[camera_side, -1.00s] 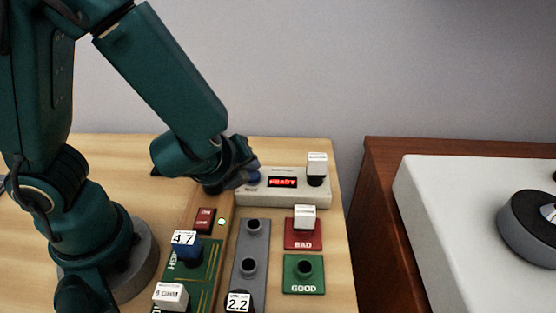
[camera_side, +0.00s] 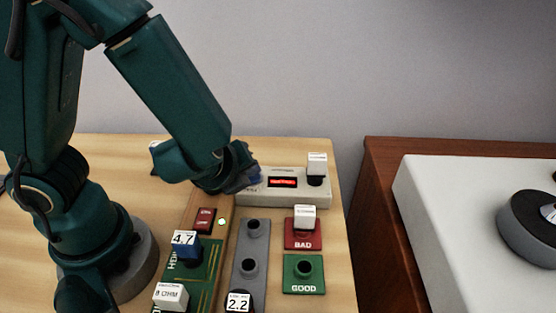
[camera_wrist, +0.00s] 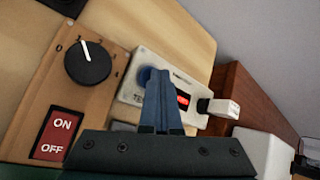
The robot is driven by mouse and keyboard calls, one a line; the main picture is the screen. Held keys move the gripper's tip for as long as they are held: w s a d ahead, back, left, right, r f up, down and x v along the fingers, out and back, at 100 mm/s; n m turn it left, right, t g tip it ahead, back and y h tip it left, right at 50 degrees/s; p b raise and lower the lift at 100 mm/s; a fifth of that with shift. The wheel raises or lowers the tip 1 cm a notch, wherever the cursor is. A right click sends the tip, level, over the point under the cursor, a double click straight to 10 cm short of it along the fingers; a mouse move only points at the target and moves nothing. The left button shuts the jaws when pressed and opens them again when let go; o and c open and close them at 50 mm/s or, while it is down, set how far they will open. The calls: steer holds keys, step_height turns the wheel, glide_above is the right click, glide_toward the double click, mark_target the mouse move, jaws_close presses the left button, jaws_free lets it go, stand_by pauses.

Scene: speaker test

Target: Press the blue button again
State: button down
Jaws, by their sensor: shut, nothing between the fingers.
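The blue button (camera_side: 255,176) is on the left part of the grey tester box (camera_side: 300,197), partly hidden by my gripper in the side view. In the wrist view the blue button (camera_wrist: 147,74) shows just beyond the fingertips. My gripper (camera_wrist: 158,74) is shut and empty, its fingers pointing at the button and overlapping it in view. I cannot tell whether the tips touch it. The red display (camera_side: 282,182) on the box is lit, its text too small to read.
A white-topped part (camera_side: 317,164) stands on the tester's right end. A red BAD pad (camera_side: 303,238) holds another part; the green GOOD pad (camera_side: 304,286) has an empty socket. A grey rack (camera_side: 249,250), a red switch (camera_wrist: 58,134) and a black dial (camera_wrist: 88,62) are nearby.

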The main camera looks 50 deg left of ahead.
steer(key=shift+r, duration=0.95)
steer(key=shift+r, duration=2.5)
